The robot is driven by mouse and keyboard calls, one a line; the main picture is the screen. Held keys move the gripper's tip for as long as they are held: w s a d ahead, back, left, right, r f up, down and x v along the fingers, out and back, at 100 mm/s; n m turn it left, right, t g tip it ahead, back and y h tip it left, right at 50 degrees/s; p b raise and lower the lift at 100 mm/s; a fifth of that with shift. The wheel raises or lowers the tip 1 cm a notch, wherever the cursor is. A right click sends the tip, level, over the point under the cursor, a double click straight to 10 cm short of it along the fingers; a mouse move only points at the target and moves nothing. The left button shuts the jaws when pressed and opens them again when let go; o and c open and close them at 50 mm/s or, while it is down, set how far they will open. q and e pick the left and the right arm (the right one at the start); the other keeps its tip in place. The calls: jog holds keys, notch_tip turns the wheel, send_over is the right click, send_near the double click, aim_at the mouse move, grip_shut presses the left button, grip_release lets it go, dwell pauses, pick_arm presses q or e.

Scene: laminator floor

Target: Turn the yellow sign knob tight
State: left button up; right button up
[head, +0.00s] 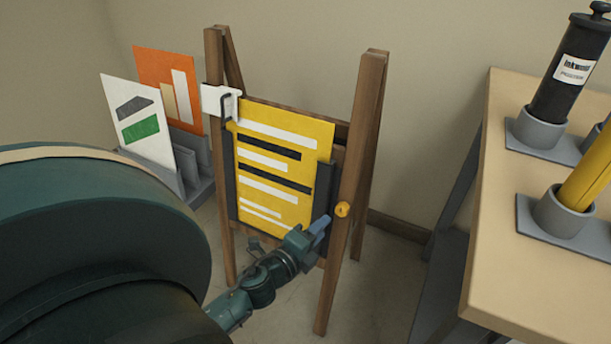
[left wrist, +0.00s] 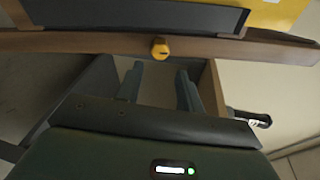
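The yellow knob (head: 342,209) sits on the right leg of a wooden A-frame sign stand (head: 362,120). A yellow sign sheet (head: 275,160) with black and white bars hangs in a dark holder on the stand. My left gripper (head: 320,226) is just left of and slightly below the knob in the head view. In the left wrist view, the knob (left wrist: 160,48) is on the wooden leg, beyond the gap between the two fingertips (left wrist: 160,70). The fingers are apart with nothing between them, and I see no contact with the knob. My right gripper is not in view.
A table (head: 480,240) on the right holds a black tube (head: 572,70) and a yellow tube (head: 588,175) in grey holders. A grey rack (head: 190,160) with white and orange sheets stands behind left. Floor shows between stand and table.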

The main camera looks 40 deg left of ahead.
pick_arm(q)
jog(key=shift+s+d+r, duration=0.1)
jog(key=shift+s+r, duration=0.15)
jog(key=shift+s, duration=1.05)
jog(key=shift+s+d+r, duration=0.1)
jog(key=shift+s+r, duration=0.1)
jog(key=shift+s, duration=1.05)
